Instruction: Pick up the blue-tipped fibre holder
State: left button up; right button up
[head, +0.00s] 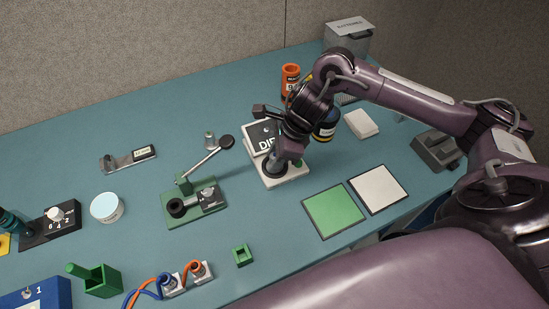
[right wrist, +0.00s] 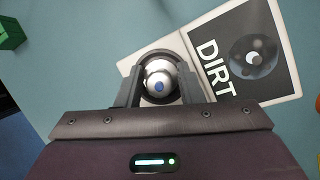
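The blue-tipped fibre holder (right wrist: 158,77), a rounded silver piece with a blue tip, shows in the right wrist view. It stands at a dark ring on a white base, beside a black panel marked DIRT (right wrist: 238,58). My right gripper (right wrist: 160,88) points down over it, one finger on each side of the holder. I cannot tell whether the fingers touch it. In the head view my right gripper (head: 279,167) is low over the white base (head: 292,177), and the holder is hidden there.
A green fixture with a lever (head: 195,210) stands left of the white base. Green (head: 333,211) and white (head: 377,189) squares lie to its right. Blue and orange cabled plugs (head: 185,276) and a small green box (head: 242,255) are in front. An orange jar (head: 290,79) stands behind.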

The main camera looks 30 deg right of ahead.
grip_shut()
jog(key=shift+r, duration=0.15)
